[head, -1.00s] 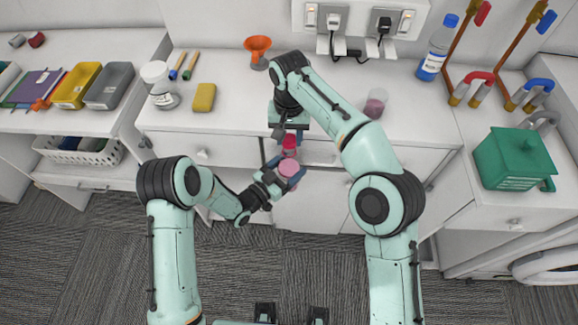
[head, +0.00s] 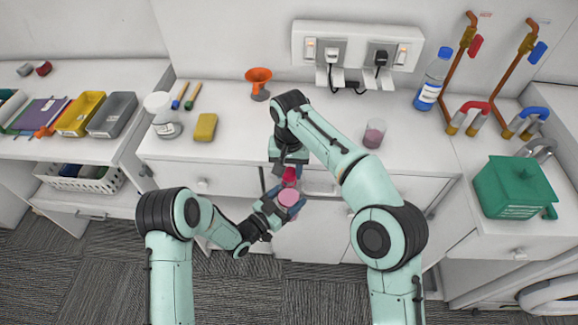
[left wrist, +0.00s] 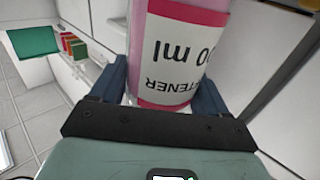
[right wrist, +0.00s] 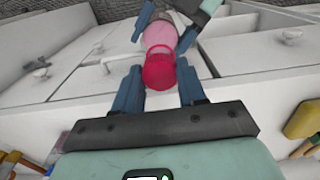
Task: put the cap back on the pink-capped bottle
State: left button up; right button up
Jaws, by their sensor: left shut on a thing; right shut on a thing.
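The bottle (head: 288,198) has pink contents and is held by my left gripper (head: 284,203) in front of the counter's drawers. In the left wrist view the bottle (left wrist: 180,45) stands between the fingers, with a white label between pink bands. My right gripper (head: 289,181) is shut on the pink-red cap (head: 289,174), just beyond the bottle in the head view. In the right wrist view the cap (right wrist: 158,72) is between the fingertips and overlaps the near end of the bottle (right wrist: 158,38). I cannot tell whether cap and bottle touch.
On the counter (head: 235,145) are a yellow sponge (head: 205,127), a white-lidded jar (head: 164,116), an orange funnel (head: 258,80) and a cup with pink contents (head: 374,134). A blue-capped bottle (head: 433,79) and green box (head: 507,187) stand right. Drawer fronts lie close behind my grippers.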

jog(key=shift+f, duration=0.25)
jog(key=shift+f, duration=0.55)
dwell(0.4)
pick_arm(q)
grip_shut()
pick_arm(e)
jog(key=m, duration=0.6)
jog(key=shift+a, duration=0.1)
jog(key=m, duration=1.4)
jog(key=shift+w, duration=0.1)
jog(key=m, duration=0.9)
jog(key=shift+w, duration=0.1)
